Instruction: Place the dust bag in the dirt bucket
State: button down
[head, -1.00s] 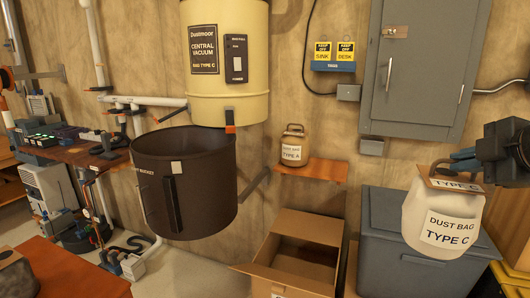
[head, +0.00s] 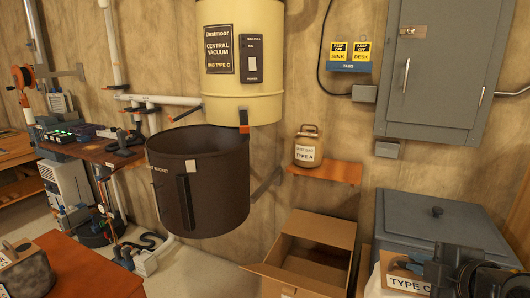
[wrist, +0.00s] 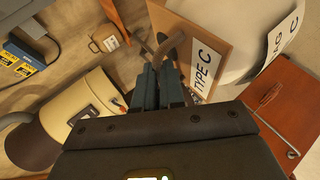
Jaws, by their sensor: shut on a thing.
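The dust bag (head: 385,283), pale with a cardboard collar marked TYPE C, is at the lower right of the head view, mostly cut off by the frame edge. My gripper (wrist: 171,84) is shut on its cardboard collar (wrist: 196,50) in the wrist view, with the white bag body (wrist: 245,40) beyond. The dirt bucket (head: 200,205) is a dark brown open drum below the cream vacuum canister (head: 240,65), left of the bag. Its inside bottom is hidden.
An open cardboard box (head: 285,275) and a lidded grey bin (head: 435,225) stand below. A red-brown table (head: 75,275) is at lower left.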

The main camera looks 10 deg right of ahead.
jog(key=a+f, duration=0.4)
jog(key=f, duration=0.4)
jog(key=s+a+f, duration=0.1)
jog(key=a+f, duration=0.4)
jog(key=f, duration=0.4)
jog(key=s+a+f+n, duration=0.1)
jog(key=a+f, duration=0.4)
jog(key=f, duration=0.4)
jog(key=shift+y, duration=0.4)
